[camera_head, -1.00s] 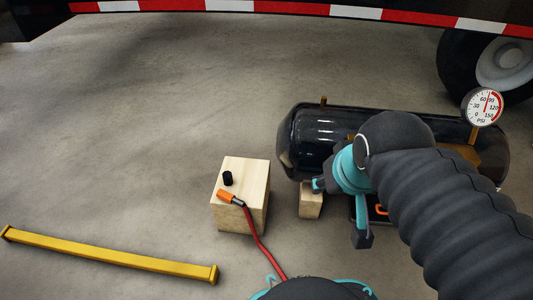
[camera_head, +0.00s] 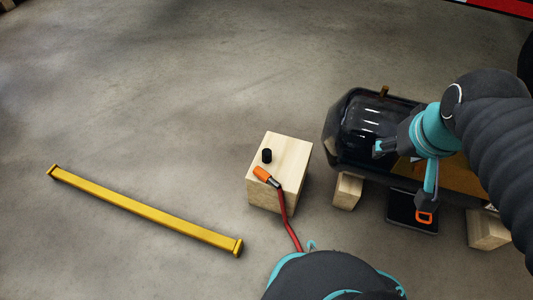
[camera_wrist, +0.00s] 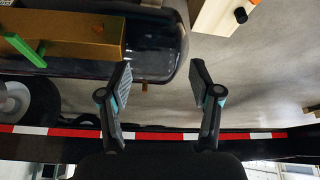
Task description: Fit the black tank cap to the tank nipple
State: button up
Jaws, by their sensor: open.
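The small black cap (camera_head: 267,155) stands on top of a pale wooden block (camera_head: 292,160). It also shows in the wrist view (camera_wrist: 241,15) at the top right, on the block (camera_wrist: 213,12). The black tank (camera_head: 352,125) lies to the right of the block. A brass nipple (camera_head: 384,92) sticks up from its far side; a brass stub (camera_wrist: 145,88) shows at the tank's edge in the wrist view. My gripper (camera_head: 402,175) is above the tank, open and empty, apart from the cap. In the wrist view my gripper (camera_wrist: 160,85) has its fingers spread wide.
An orange-ended tool with a red hose (camera_head: 285,213) lies on the block beside the cap. A yellow bar (camera_head: 145,210) lies on the floor at left. Small wooden blocks (camera_head: 347,190) stand by the tank. An orange-handled item (camera_head: 424,217) is near the tank. Floor between bar and block is clear.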

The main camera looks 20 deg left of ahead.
jog(key=w+a+n+g+p, duration=0.2)
jog(key=w+a+n+p, duration=0.1)
jog(key=w+a, duration=0.5)
jog(key=n+g+p, duration=0.3)
jog(key=n+p, duration=0.2)
jog(key=n, duration=0.3)
send_over(266, 152)
notch_tip(266, 152, down, 21)
jog(key=shift+r, duration=0.1)
notch_tip(266, 152, down, 9)
jog(key=shift+r, duration=0.2)
